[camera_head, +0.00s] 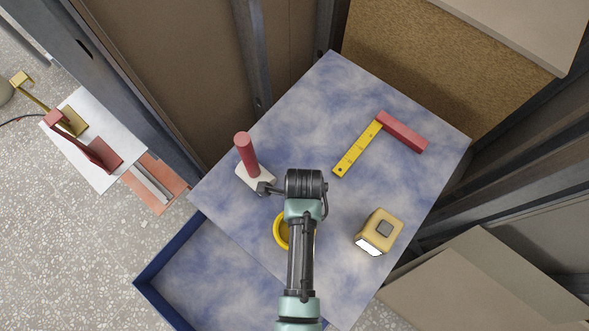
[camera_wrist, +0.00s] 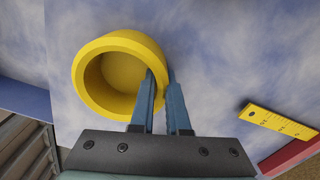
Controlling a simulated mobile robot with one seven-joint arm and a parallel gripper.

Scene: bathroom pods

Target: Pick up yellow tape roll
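The yellow tape roll (camera_wrist: 90,85) is a thick ring at the upper left of the wrist view, with its hole facing the camera. My gripper (camera_wrist: 160,75) has one finger inside the hole and the other outside the ring. The right side of the ring wall lies between the close-set fingers, which look shut on it. In the head view the tape roll (camera_head: 279,231) shows as a partly covered yellow ring left of my arm. My arm hides its right side and my fingertips there. I cannot tell whether it touches the blue-and-white tabletop (camera_head: 320,110).
A red-handled tool with a pale base (camera_head: 252,175) stands left of my arm. A yellow-and-red square (camera_head: 375,135) lies at the back, and a tan tape measure (camera_head: 380,229) sits to the right. A blue drawer (camera_head: 185,260) is open at the lower left.

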